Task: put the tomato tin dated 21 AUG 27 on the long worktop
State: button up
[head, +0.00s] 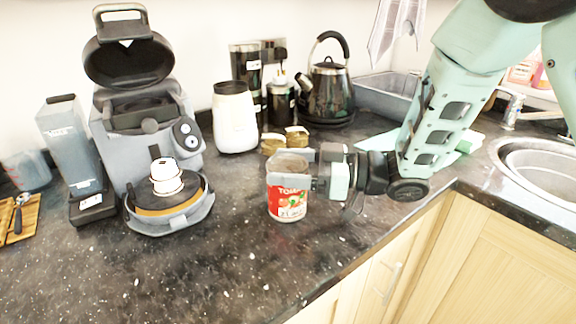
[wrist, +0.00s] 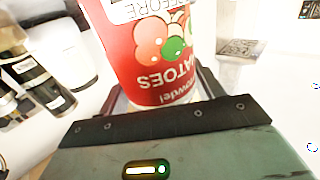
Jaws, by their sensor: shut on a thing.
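A red tomato tin (head: 288,203) is upright at the worktop, with a white band of date text low on its front that is too small to read. My gripper (head: 290,172) is shut around the tin's upper part, coming from the right. In the wrist view the tin (wrist: 155,60) is between the fingers, its label upside down, with part of a printed white panel at the top edge. The dark speckled worktop (head: 230,260) lies under the tin. I cannot tell whether the tin's base touches it.
A grey appliance with an open lid (head: 150,130) stands left. A white canister (head: 235,118), small gold tins (head: 273,143), dark jars (head: 281,104) and a kettle (head: 328,90) stand behind. A sink (head: 545,170) is at right. The worktop front left of the tin is clear.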

jog(key=shift+f, duration=0.15)
jog(key=o, duration=1.5)
jog(key=shift+c, duration=0.2)
jog(key=shift+r, duration=0.25)
jog(key=s+d+b, duration=0.1)
jog(key=s+d, duration=0.1)
jog(key=d, duration=0.9)
jog(key=shift+s+d+b, duration=0.15)
jog(key=shift+d+b, duration=0.15)
jog(key=shift+d, duration=0.1)
